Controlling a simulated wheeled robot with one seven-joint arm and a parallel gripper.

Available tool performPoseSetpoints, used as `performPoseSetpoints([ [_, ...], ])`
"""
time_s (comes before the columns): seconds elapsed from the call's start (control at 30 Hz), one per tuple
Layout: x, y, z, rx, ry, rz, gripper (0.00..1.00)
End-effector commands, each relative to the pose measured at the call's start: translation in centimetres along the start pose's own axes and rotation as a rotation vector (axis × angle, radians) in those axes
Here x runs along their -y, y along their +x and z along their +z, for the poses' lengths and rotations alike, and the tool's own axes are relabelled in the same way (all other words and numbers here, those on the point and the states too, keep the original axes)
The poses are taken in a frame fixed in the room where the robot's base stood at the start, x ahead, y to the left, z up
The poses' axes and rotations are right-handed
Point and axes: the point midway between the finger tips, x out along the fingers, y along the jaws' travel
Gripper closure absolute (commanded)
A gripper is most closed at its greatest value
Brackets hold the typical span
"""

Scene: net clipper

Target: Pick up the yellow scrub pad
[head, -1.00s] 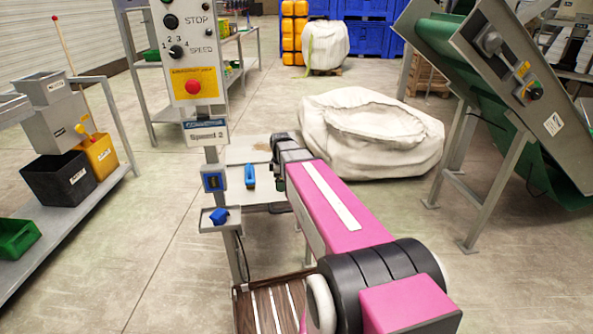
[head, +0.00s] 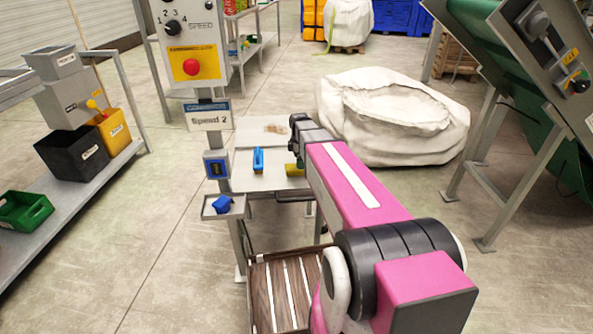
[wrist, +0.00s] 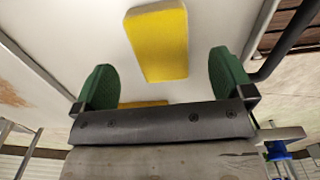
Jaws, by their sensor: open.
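The yellow scrub pad (wrist: 157,44) lies flat on a pale tabletop in the wrist view, a rounded rectangle. My gripper (wrist: 163,72) is open, with one green finger on each side of the frame. The pad shows beyond and between the fingertips, with nothing held. A second yellow strip (wrist: 143,103) shows between the fingers close to the palm, mostly hidden by it. In the head view a small yellow thing (head: 292,170) shows at the table edge beside my arm; I cannot tell which yellow piece it is.
A blue-handled brush (head: 258,160) lies on the small pale table (head: 268,181). The control post with its Speed 2 sign (head: 208,115) and a small tray with a blue item (head: 223,205) stand at its left. A white bulk bag (head: 390,125) sits behind.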

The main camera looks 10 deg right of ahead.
Motion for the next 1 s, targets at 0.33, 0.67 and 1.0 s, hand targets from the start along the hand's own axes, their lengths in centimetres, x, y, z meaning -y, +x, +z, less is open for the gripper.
performPoseSetpoints([
  [0.33,-0.1,3.5,0.0,0.000,0.001,-0.001,0.01],
  [0.67,-0.1,5.2,0.0,0.000,0.001,0.001,0.01],
  [1.0,-0.1,5.2,0.0,0.000,0.001,0.000,0.54],
])
